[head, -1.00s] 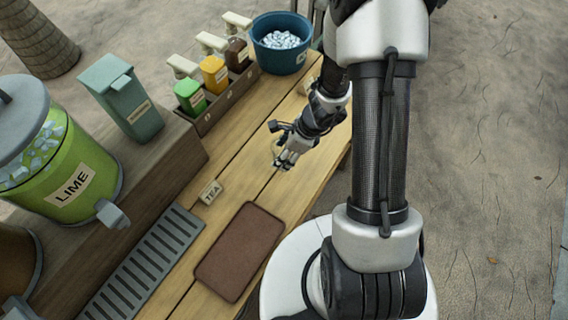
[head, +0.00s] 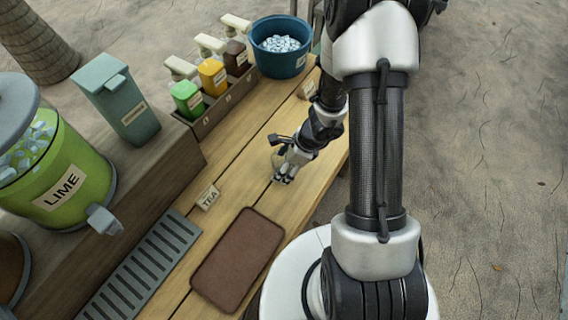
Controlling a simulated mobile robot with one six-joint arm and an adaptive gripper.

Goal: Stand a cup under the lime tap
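The lime dispenser (head: 78,160), a clear drum of green drink with ice and a grey lid, stands on the raised shelf at the left. Its grey lime tap (head: 103,220) juts out over the edge of the slatted drip tray (head: 140,270). My gripper (head: 281,178) is low over the wooden counter, right of the TEA card and well away from the tap. A pale, see-through shape shows beside its fingers, but I cannot make out whether it is a cup. The fingers are too small to tell open from shut. No cup shows clearly.
A brown mat (head: 238,260) lies on the counter (head: 228,172) beside the TEA card (head: 208,197). Pump bottles (head: 212,77) stand in a rack (head: 222,105) behind, with a blue ice tub (head: 281,60) at the far end. A teal bin (head: 125,108) stands on the shelf.

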